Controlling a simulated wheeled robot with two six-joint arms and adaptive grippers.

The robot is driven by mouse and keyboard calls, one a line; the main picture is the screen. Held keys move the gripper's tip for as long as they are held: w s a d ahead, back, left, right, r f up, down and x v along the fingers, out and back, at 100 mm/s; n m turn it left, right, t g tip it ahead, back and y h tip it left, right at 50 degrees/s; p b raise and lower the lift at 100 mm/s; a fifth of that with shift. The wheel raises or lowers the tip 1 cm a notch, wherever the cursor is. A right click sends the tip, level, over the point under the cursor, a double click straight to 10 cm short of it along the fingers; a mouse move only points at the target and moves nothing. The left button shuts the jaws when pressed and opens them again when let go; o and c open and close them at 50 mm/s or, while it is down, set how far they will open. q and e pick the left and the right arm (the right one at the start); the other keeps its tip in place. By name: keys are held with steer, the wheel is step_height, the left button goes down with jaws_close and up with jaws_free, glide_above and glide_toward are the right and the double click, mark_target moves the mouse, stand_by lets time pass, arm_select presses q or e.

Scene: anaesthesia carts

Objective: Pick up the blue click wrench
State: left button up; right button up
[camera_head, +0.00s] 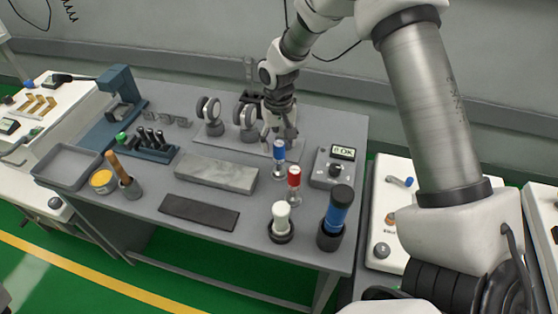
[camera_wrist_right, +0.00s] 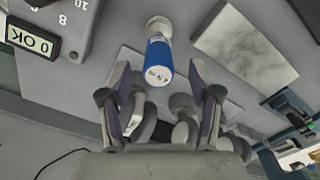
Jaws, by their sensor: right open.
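The blue click wrench (camera_head: 279,149) stands upright on the grey bench, with a blue upper part above a pale lower part. In the right wrist view the blue wrench (camera_wrist_right: 158,57) shows its blue end towards the camera, just beyond and roughly centred between the fingertips. My right gripper (camera_head: 279,134) is above and just behind the wrench in the head view. Its fingers (camera_wrist_right: 158,80) are spread apart with nothing held between them. My left gripper is not in view.
A red-topped tool (camera_head: 294,177) stands close in front of the blue one. A white-topped tool (camera_head: 281,216) and a large blue-and-black cylinder (camera_head: 338,212) stand nearer the front edge. A tester reading OK (camera_head: 331,170) is to the right. A grey stone slab (camera_head: 216,173) lies left.

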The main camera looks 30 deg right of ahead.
mark_target(279, 156)
step_height(279, 156, down, 6)
steer(key=shift+d+f+p, duration=0.1)
steer(key=shift+f+p, duration=0.05)
steer(key=shift+p, duration=0.4)
steer(key=shift+s, duration=0.1)
steer(key=shift+c, duration=1.3)
jaws_close()
